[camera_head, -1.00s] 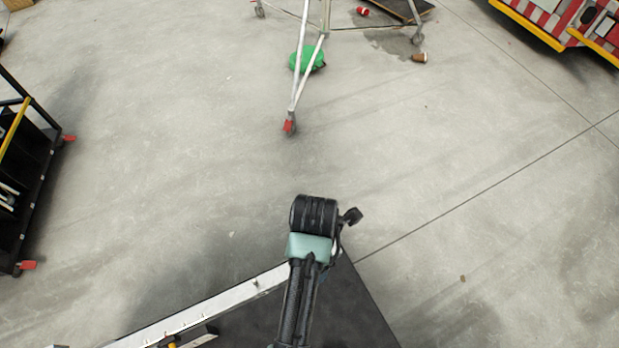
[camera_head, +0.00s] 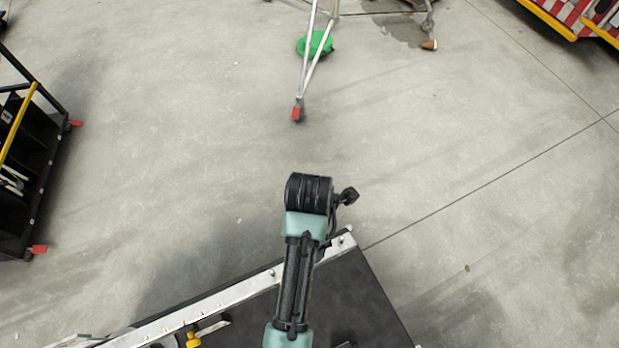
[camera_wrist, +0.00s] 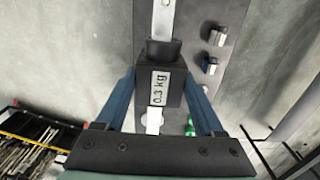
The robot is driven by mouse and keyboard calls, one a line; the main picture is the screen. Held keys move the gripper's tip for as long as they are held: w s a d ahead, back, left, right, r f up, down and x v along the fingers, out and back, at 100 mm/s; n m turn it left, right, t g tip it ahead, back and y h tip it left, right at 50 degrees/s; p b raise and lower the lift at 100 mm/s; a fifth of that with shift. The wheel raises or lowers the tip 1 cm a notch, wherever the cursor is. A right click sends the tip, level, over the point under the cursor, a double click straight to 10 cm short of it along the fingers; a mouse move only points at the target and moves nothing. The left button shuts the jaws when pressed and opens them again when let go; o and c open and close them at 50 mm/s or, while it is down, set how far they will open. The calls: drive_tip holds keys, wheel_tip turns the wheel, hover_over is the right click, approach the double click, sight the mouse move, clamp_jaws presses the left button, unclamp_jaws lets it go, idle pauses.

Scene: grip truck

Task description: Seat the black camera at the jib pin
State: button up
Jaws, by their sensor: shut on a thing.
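In the wrist view, a black block marked 0.3 kg (camera_wrist: 144,75), which I take to be the black camera, sits between the blue fingers of my gripper (camera_wrist: 161,84). The gripper is shut on it. A white bar (camera_wrist: 164,20) shows beyond and below the block; I cannot tell whether they touch. In the head view, a long white beam (camera_head: 235,291) with small upright studs (camera_head: 271,272) runs along the edge of a dark platform. I cannot tell which stud is the jib pin. My arm hides the gripper and block there.
The dark platform (camera_head: 370,300) lies at the bottom, with a yellow-ended tool (camera_head: 193,340) near the beam. A black cart (camera_head: 35,150) stands left. A white-legged stand (camera_head: 307,75) and a green bag (camera_head: 316,44) are at the top. The floor between is clear.

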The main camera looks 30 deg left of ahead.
drive_tip(key=shift+f, duration=1.5)
drive_tip(key=shift+f+b, duration=1.05)
drive_tip(key=shift+f, duration=0.8)
drive_tip(key=o, duration=1)
drive_tip(key=shift+f, duration=0.1)
drive_tip(key=shift+c, duration=0.2)
drive_tip(key=shift+r, duration=0.65)
wheel_tip(320, 180, up, 11)
drive_tip(key=shift+f+p, duration=0.2)
drive_tip(key=shift+p, duration=0.25)
drive_tip(key=shift+r+p, duration=0.6)
